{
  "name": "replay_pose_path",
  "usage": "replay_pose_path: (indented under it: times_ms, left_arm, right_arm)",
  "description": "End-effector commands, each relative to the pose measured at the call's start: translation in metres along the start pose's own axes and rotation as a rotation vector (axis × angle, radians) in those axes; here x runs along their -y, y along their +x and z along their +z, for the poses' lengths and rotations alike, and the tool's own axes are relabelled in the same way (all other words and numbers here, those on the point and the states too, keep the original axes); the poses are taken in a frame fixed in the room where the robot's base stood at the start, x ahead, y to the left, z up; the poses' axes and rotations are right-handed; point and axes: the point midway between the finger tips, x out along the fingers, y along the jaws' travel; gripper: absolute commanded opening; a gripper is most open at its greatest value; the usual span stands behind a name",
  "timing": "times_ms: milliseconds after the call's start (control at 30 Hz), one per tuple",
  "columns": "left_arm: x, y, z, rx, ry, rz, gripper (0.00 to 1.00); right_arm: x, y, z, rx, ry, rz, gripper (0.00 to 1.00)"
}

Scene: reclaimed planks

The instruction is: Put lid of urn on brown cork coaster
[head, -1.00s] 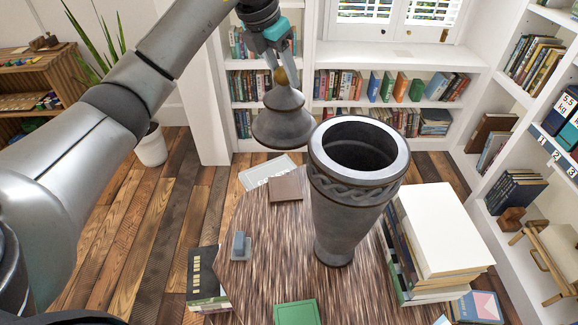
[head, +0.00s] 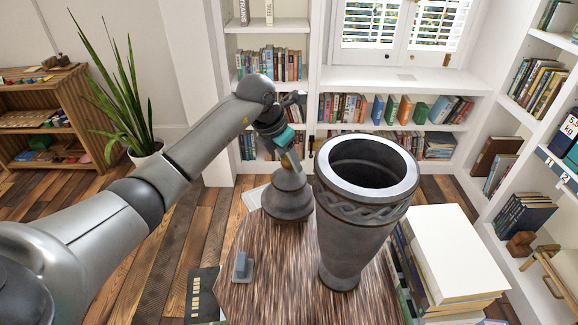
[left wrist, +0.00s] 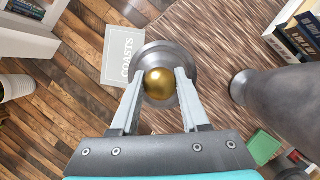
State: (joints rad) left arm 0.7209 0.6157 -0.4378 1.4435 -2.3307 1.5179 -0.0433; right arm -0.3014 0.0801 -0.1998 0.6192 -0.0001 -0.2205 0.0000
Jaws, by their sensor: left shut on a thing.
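The urn's lid (head: 288,202) is a grey stepped cone with a gold knob (left wrist: 158,84). My left gripper (head: 291,160) is shut on the knob, one finger on each side, and holds the lid upright at the left of the urn. The open grey urn (head: 352,215), with a braided band, stands on the round wooden table (head: 270,280). The brown cork coaster does not show now; the lid covers the place where it lay. I cannot tell whether the lid touches it. My right gripper is out of view.
A pale book (left wrist: 124,58) lies beside the lid. A small grey-blue object (head: 242,266) and a dark book (head: 204,294) are at the table's left. A tall book stack (head: 455,255) stands right of the urn. A green item (left wrist: 263,147) lies near the urn.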

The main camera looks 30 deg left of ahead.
Motion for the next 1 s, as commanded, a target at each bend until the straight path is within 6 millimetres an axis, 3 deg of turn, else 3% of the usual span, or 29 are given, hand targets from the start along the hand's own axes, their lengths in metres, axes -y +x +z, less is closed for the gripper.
replay_pose_path:
  times_ms: [133,467,500,733,1000]
  left_arm:
    - [0.0,0.016,-0.006,0.004,-0.001,0.0,0.0]
    - [0.0,0.018,-0.006,0.005,0.0,0.001,0.0]
    - [0.0,0.019,-0.008,0.001,0.0,0.0,0.48]
    - [0.0,0.019,-0.008,0.0,0.0,0.0,0.73]
    - [0.0,0.018,-0.008,0.0,0.0,0.0,0.75]
  right_arm:
    - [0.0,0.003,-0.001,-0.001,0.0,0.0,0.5]
    - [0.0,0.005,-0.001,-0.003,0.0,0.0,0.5]
    - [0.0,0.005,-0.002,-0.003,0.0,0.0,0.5]
    - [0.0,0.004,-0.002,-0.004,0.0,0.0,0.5]
    - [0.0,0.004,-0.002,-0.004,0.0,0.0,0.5]
